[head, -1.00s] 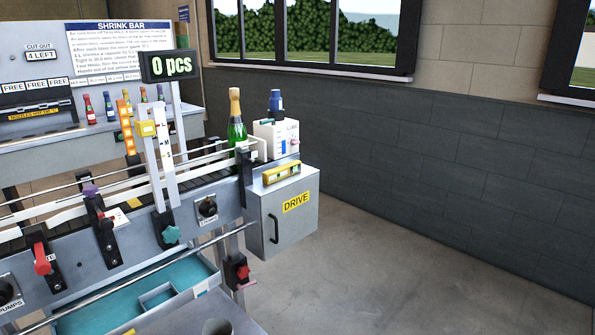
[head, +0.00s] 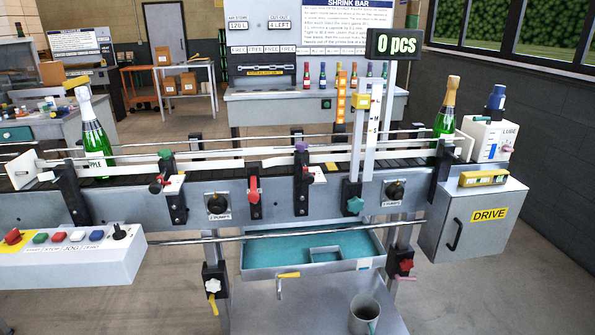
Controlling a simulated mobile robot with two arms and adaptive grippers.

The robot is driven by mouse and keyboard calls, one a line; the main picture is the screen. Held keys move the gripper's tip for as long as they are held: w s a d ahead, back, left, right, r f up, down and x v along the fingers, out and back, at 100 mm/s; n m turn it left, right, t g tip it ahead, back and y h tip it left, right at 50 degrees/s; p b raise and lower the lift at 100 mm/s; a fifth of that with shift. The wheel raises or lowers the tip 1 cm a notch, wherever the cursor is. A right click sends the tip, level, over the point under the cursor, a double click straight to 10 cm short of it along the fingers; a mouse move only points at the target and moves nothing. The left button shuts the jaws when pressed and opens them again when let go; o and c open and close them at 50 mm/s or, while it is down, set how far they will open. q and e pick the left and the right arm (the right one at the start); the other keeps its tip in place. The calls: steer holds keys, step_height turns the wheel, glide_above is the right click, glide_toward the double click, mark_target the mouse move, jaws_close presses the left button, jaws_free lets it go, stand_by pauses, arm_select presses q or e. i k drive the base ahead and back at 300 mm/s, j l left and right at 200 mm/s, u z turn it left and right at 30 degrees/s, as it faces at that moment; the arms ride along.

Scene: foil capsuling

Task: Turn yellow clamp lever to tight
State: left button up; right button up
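Two small yellow levers show under the conveyor, and I cannot tell which is the clamp lever. One yellow lever (head: 214,304) points down from a black clamp (head: 216,279) with a white star knob on the left leg. The other yellow handle (head: 288,275) lies roughly level at the front of the teal tray, above a thin grey stem. A yellow block (head: 361,102) sits on the upright post below the counter sign. Neither of my grippers is in view.
The conveyor (head: 330,186) spans the view, with a green bottle (head: 96,140) at left and another (head: 445,115) at right. A button box (head: 75,262) juts out at lower left. A mug (head: 364,314) stands on the lower shelf (head: 300,315). The drive box (head: 485,225) is at right.

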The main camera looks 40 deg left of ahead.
mark_target(211, 298)
steer(key=u, duration=1.85)
